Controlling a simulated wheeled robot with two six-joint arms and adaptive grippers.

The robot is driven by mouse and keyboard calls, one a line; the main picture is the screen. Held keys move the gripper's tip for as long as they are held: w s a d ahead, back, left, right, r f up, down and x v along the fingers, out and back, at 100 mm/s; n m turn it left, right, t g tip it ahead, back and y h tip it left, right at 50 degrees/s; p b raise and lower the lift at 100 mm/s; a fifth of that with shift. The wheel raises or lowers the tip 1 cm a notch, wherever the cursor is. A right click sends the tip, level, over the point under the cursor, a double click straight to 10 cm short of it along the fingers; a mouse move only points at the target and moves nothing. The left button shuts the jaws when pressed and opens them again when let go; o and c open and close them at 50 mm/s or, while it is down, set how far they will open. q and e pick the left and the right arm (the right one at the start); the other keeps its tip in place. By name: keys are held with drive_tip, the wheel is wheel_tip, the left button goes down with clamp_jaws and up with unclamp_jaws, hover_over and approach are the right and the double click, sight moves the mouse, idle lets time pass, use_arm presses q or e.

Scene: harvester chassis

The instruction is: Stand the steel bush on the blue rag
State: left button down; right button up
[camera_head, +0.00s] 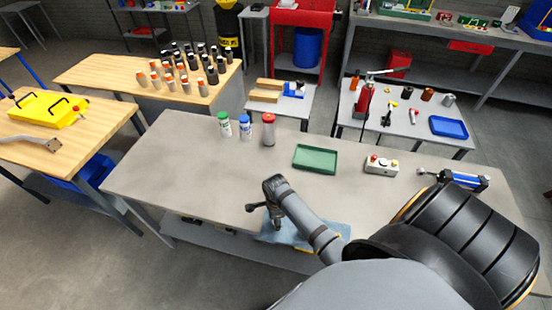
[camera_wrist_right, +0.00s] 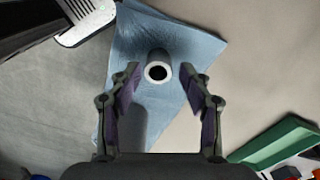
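The steel bush (camera_wrist_right: 158,70), a short grey cylinder with a dark bore, stands upright on the blue rag (camera_wrist_right: 193,48) in the right wrist view. My right gripper (camera_wrist_right: 160,78) is open, with one finger on each side of the bush and a visible gap to both. In the head view my right gripper (camera_head: 264,212) points down at the rag (camera_head: 334,238), near the table's front edge. The wrist and arm hide part of the rag, and the bush is not clearly visible there. My left gripper is not in view.
A green tray (camera_head: 316,158) lies behind the gripper, with several bottles and cans (camera_head: 246,127) to its left. A white button box (camera_head: 381,166) and a blue cylinder (camera_head: 464,180) are to the right. The grey table's left part (camera_head: 165,165) is clear.

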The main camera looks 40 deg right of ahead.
wheel_tip(320, 180, up, 10)
drive_tip(key=b, duration=0.1)
drive_tip(key=shift+r, duration=0.2)
idle(0.3)
